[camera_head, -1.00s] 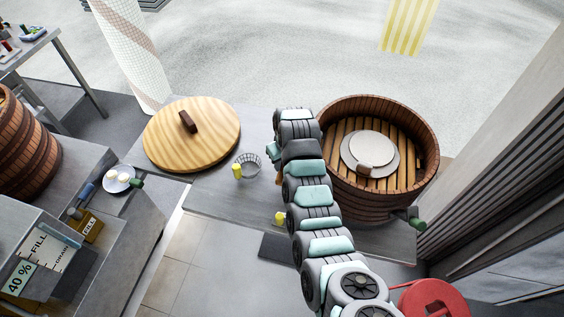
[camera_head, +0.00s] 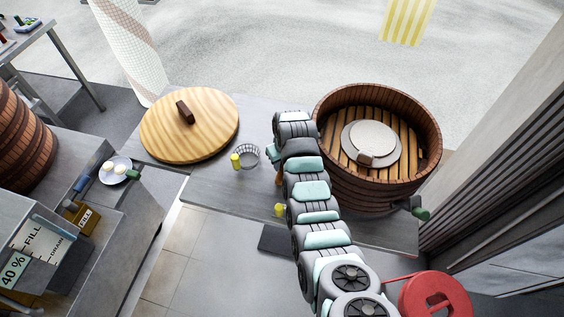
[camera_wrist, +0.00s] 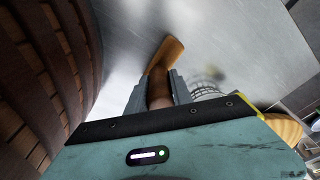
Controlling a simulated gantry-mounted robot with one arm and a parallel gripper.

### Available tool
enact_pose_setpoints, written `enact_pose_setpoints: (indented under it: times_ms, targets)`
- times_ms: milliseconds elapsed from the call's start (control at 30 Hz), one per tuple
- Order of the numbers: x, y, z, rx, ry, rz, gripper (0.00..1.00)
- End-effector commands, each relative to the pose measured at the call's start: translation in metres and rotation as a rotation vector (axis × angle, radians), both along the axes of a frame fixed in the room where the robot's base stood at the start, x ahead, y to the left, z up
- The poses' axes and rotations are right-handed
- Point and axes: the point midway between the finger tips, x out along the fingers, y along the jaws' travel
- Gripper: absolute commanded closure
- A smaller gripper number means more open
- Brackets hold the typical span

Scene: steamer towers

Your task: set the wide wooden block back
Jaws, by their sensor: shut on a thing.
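A brown wooden block (camera_wrist: 160,88) with a lighter tan end (camera_wrist: 167,52) is held between the two fingers of my gripper (camera_wrist: 161,80) in the wrist view. The tan end points away from the palm, over the grey metal tabletop. In the head view only a small brown piece of the block (camera_head: 278,179) shows at the left of my arm. My arm hides most of the gripper there. I cannot tell whether the block touches the table.
A wooden steamer tub (camera_head: 335,178) with a slatted floor and a round white piece inside stands right of my arm. A round wooden lid (camera_head: 165,135), a wire basket (camera_head: 249,155) and a yellow item (camera_head: 235,161) lie to the left. The table (camera_head: 225,190) is bare in front of them.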

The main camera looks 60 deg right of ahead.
Motion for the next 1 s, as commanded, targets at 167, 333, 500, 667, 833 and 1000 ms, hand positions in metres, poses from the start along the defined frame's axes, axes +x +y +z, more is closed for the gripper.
enact_pose_setpoints:
  times_ms: [167,333,500,667,833,1000]
  targets:
    - [0.000,0.000,0.000,-0.001,0.000,0.000,1.00]
    - [0.000,0.000,-0.002,-0.001,-0.001,0.000,1.00]
    - [0.000,0.000,-0.005,-0.001,-0.002,0.000,1.00]
    - [0.001,0.000,-0.007,-0.001,-0.002,0.001,1.00]
    - [0.001,0.000,-0.009,-0.001,-0.002,0.001,1.00]
    - [0.001,0.000,-0.010,-0.001,-0.002,0.001,0.66]
